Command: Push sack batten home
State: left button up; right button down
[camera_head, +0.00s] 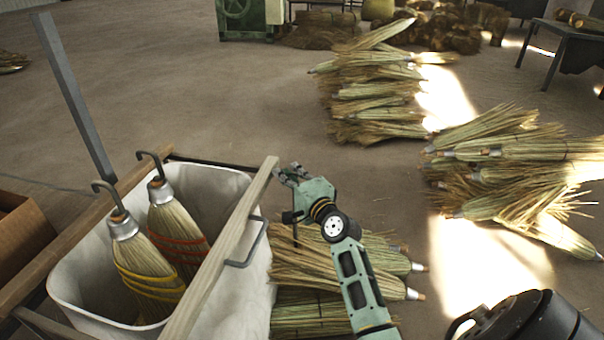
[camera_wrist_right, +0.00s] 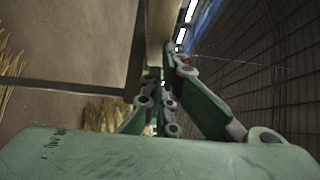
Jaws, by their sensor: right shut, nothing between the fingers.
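The sack batten (camera_head: 217,262) is a pale wooden bar along the right side of the white sack (camera_head: 105,272). It slants from the bottom of the head view up to its far end, and a grey metal handle (camera_head: 252,246) sits on its right side. My right gripper (camera_head: 285,174) is shut and empty, with its fingertips close beside the batten's far end. Whether they touch it I cannot tell. The right wrist view shows the batten (camera_wrist_right: 154,38) just ahead of the shut fingers (camera_wrist_right: 160,84). My left gripper is not in view.
Two brooms with hooks (camera_head: 145,265) stand in the sack. A wooden rail (camera_head: 72,240) and a grey post (camera_head: 75,100) are on its left. Bundled brooms (camera_head: 310,270) lie below my right arm. More broom piles (camera_head: 380,95) lie farther back, with bare floor between.

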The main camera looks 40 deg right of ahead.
jog(key=shift+w+a+r, duration=0.15)
jog(key=shift+w+a, duration=0.7)
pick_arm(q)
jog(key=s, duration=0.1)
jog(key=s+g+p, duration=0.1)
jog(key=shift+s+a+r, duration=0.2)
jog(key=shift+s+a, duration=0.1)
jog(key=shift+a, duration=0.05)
pick_arm(e)
jog(key=w+a, duration=0.3)
jog(key=w, duration=0.1)
jog(key=w+a, duration=0.3)
jog(key=shift+w+a, duration=0.4)
